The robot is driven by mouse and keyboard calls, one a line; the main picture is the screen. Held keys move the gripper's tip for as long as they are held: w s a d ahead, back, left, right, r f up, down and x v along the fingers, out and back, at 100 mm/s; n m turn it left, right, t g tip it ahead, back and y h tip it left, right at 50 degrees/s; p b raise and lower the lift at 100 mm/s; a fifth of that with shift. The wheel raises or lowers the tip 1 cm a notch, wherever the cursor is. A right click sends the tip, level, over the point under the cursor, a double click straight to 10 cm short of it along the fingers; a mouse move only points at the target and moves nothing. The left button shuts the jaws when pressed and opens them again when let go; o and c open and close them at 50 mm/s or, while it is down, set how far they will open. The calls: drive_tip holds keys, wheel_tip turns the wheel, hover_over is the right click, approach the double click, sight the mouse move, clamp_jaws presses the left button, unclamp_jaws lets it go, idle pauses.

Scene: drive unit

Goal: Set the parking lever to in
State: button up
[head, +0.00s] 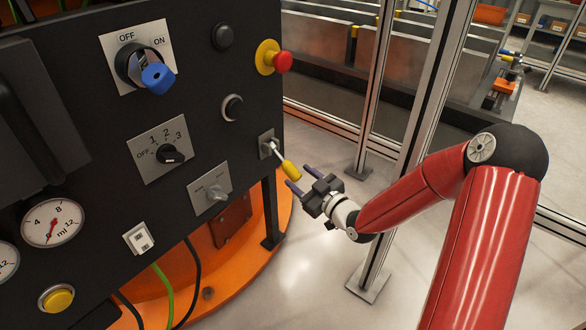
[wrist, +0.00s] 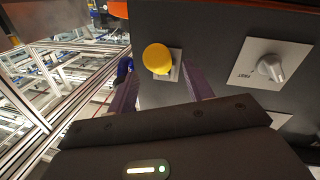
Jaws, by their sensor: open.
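A lever with a yellow grip (head: 291,170) sticks out from a small grey plate (head: 265,145) at the right edge of the dark panel. Its thin metal shaft slants down and right in the head view. No readable mark shows which lever is the parking lever. My gripper (head: 301,178) is open, its two fingers pointing at the yellow grip from the right. In the wrist view the yellow grip (wrist: 157,58) shows end-on between the two fingers (wrist: 160,86), nearer the left one. I see no contact, and the gripper holds nothing.
A grey knob on a plate (head: 215,193) sits left of the lever and also shows in the wrist view (wrist: 271,68). The panel (head: 90,125) also bears a blue switch (head: 157,78), a rotary selector (head: 170,154) and a red stop button (head: 282,62). Metal fence posts (head: 372,90) stand to the right.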

sight(296, 174)
drive_tip(key=shift+x, duration=2.35)
drive_tip(key=shift+c, duration=0.2)
clamp_jaws()
